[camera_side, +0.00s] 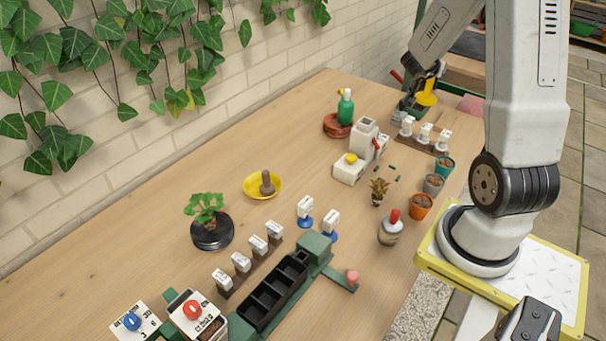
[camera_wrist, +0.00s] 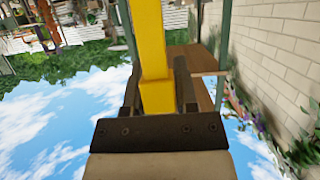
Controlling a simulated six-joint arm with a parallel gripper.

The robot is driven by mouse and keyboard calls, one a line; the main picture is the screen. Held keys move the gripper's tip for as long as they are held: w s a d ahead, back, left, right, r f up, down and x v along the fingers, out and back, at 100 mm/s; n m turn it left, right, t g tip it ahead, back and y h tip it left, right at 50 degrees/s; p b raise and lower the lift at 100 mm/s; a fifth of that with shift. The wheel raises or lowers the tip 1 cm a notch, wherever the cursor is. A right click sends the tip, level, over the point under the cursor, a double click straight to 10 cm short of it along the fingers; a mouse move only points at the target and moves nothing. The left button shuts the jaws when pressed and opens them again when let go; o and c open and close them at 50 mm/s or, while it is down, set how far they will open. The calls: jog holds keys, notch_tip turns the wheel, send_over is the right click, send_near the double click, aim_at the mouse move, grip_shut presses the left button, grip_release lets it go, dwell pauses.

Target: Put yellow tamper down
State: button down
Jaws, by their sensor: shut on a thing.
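My gripper (camera_side: 428,72) is at the far right end of the table in the side view, shut on the yellow tamper (camera_side: 427,94). The tamper hangs below the jaws, close above or at a dark green tray (camera_side: 408,106); I cannot tell if it touches the tray. In the wrist view, the yellow tamper (camera_wrist: 150,45) stands between the two dark fingers of my gripper (camera_wrist: 158,75). Its far end runs out of that view.
White tagged pieces on a brown rack (camera_side: 426,138) stand just in front of the tray. Small pots (camera_side: 433,185) line the table's right edge. A green bottle (camera_side: 346,106) stands on a red saucer further left.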

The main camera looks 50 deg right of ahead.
jog(key=w+a, duration=0.4)
jog(key=a, duration=0.4)
jog(key=w+a, duration=0.4)
jog(key=a, duration=0.4)
jog(key=s+a, duration=0.1)
jog(key=a, duration=1.5)
notch_tip(320, 180, down, 13)
jog(key=shift+d, duration=0.25)
jog(key=shift+f, duration=2.15)
jog(key=shift+f, duration=1.8)
